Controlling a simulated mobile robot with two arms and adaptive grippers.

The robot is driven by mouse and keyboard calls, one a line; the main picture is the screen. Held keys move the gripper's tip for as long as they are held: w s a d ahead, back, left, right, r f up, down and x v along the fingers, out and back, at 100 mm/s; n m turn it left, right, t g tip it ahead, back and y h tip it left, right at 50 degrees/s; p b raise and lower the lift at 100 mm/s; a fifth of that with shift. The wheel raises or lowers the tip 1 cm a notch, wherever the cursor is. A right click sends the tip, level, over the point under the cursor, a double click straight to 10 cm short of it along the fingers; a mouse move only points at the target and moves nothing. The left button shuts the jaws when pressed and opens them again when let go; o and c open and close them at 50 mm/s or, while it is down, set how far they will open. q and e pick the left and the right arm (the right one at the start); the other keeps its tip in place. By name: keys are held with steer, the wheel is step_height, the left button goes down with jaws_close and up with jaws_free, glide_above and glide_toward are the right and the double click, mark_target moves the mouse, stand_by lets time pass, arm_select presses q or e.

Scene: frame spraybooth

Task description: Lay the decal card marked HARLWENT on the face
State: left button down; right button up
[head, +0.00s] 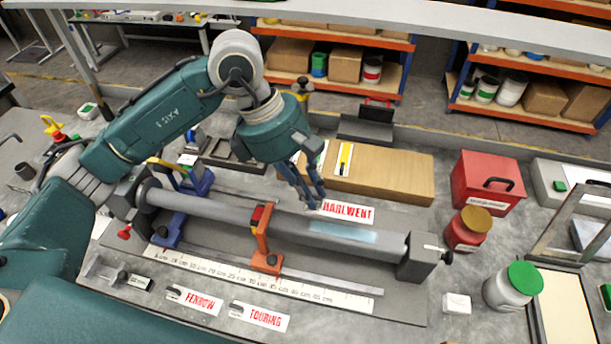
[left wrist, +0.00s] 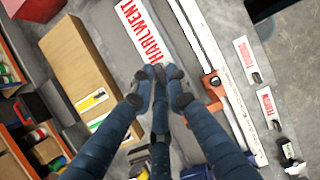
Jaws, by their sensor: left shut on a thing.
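The white decal card with red HARLWENT lettering (head: 347,211) is just behind the grey tube (head: 225,208). My left gripper (head: 314,204) is shut on the card's left end. In the left wrist view the closed fingertips (left wrist: 161,74) meet at the end of the card (left wrist: 140,33), which extends away from them. A pale blue face (head: 343,232) lies along the top of the tube near its right end, in front of the card, and is bare. I cannot tell the card's exact height above the bench. My right gripper is not in view.
Cards marked FENROW (head: 194,300) and TOURING (head: 259,316) lie in front of a long ruler (head: 330,293). An orange clamp (head: 265,243) stands at the tube. A cardboard box (head: 385,175) is behind; a red box (head: 487,182) and jars are at right.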

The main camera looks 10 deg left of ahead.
arm_select(q)
steer(key=shift+f, duration=0.25)
steer(key=shift+f+b, duration=0.4)
steer(key=shift+f, duration=0.2)
step_height(320, 180, down, 2)
steer(key=shift+a+f+b, duration=0.1)
steer(key=shift+f+b, duration=0.15)
steer(key=shift+b, duration=0.25)
steer(key=shift+f+b, duration=1.05)
steer(key=shift+b, duration=0.05)
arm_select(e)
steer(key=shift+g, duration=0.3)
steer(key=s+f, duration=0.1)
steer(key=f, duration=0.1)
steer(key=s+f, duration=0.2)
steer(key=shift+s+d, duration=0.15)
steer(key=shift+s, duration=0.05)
arm_select(q)
steer(key=shift+b, duration=0.4)
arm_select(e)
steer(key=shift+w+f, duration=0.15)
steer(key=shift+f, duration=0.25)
